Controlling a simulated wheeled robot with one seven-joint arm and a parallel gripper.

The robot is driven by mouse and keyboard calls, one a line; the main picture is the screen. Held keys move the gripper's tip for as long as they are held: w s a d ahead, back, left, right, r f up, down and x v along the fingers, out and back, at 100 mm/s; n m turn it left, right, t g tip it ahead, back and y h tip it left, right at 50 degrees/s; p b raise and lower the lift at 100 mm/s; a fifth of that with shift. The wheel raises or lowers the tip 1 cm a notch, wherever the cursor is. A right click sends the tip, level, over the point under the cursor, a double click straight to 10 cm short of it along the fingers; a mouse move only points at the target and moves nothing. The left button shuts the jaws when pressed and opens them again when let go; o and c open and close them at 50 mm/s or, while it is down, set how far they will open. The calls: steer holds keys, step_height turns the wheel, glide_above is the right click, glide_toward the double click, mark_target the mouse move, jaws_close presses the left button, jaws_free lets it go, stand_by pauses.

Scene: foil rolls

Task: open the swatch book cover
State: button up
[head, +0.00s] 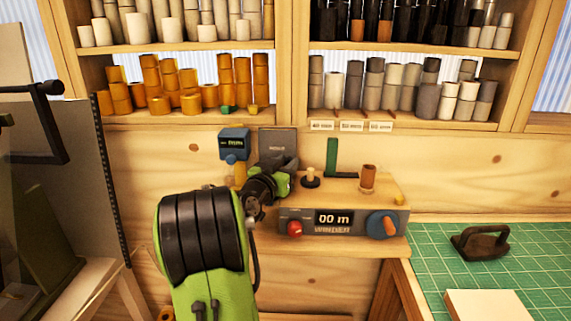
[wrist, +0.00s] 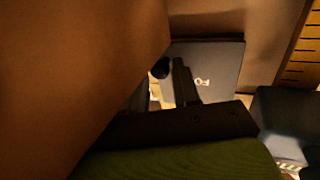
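The swatch book (head: 278,141) is a dark grey, upright panel with small pale lettering, standing at the back of the wooden winder bench. In the wrist view a dark finger (wrist: 183,82) overlaps the left part of the cover. I cannot tell whether it touches the cover. The finger gap is not clearly visible.
A blue device (head: 234,144) stands left of the book. The winder panel (head: 338,222), a wooden peg (head: 311,175), a green square (head: 332,158) and a copper roll (head: 368,177) are to the right. Shelves of rolls (head: 190,78) rise behind. A green cutting mat (head: 530,258) lies right.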

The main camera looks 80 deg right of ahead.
jaws_close()
steer(key=shift+f, duration=0.1)
